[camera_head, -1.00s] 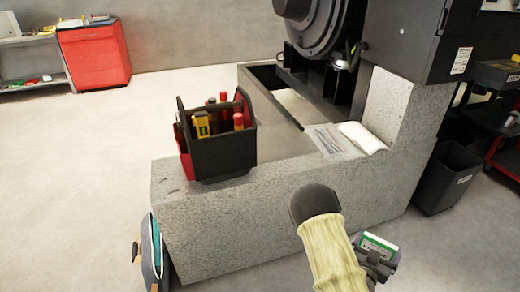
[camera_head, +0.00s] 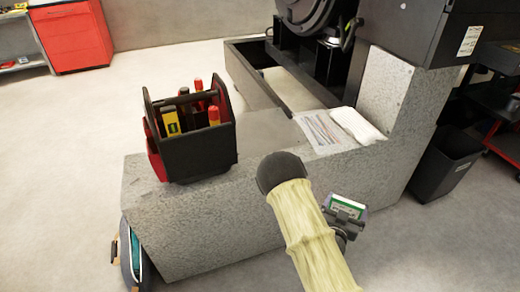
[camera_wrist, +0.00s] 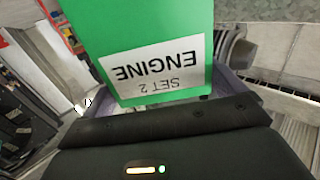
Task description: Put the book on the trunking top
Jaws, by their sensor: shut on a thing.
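The book is green with a white label reading "SET 2 ENGINE", and it fills the upper middle of the wrist view (camera_wrist: 150,30). In the head view the book (camera_head: 347,204) shows small, at the end of my arm. My gripper (camera_head: 345,214) is shut on the book and holds it in front of the speckled grey concrete plinth (camera_head: 230,215). Its dark body spans the bottom of the wrist view. The fingertips are mostly hidden behind the book. I cannot tell which surface is the trunking top.
A black tool carrier (camera_head: 195,150) with several tools stands on the plinth's left part. A clear packet (camera_head: 322,132) and a white pad (camera_head: 357,124) lie on the plinth near the engine. A black bin (camera_head: 447,165) stands at right. Open floor (camera_head: 60,170) lies at left.

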